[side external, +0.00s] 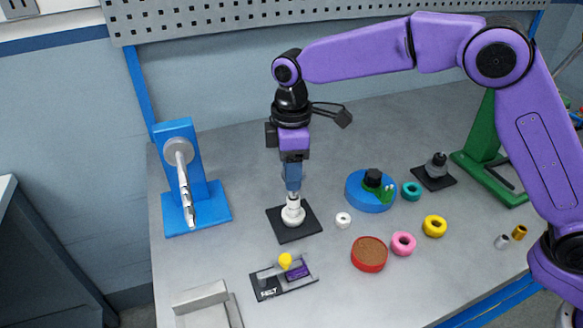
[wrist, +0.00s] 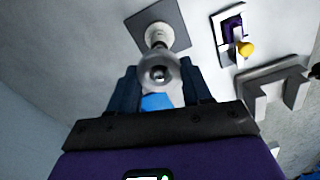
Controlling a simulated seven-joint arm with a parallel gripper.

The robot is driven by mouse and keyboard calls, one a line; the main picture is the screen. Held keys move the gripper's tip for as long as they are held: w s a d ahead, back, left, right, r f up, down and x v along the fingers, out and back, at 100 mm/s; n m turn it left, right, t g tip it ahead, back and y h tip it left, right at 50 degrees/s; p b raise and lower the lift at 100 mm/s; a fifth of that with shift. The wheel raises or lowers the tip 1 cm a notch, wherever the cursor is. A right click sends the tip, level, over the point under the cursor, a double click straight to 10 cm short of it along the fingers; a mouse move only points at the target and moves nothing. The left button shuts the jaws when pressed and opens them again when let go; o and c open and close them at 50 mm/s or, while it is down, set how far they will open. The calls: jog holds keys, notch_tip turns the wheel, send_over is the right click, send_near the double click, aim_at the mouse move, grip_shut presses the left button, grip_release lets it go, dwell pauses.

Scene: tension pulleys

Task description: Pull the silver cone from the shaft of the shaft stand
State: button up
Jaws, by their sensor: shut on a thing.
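My gripper (side external: 293,190) points down over a dark square plate (side external: 304,228) near the middle of the bench. A white stepped piece (side external: 292,215) stands upright on the plate just below the fingertips, in line with the silver piece.
A white ring (side external: 343,220), a blue round base (side external: 357,197), a red round dish (side external: 368,255) and coloured rings lie to the right. A black holder with a yellow knob (side external: 285,261) and a grey bracket (side external: 205,302) are in front. Bench between stand and plate is clear.

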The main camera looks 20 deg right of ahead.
jog(key=shift+r, duration=1.6)
jog(key=shift+r, duration=0.1)
jog(key=shift+r, duration=0.85)
jog(key=shift+r, duration=2.05)
jog(key=shift+d, duration=0.1)
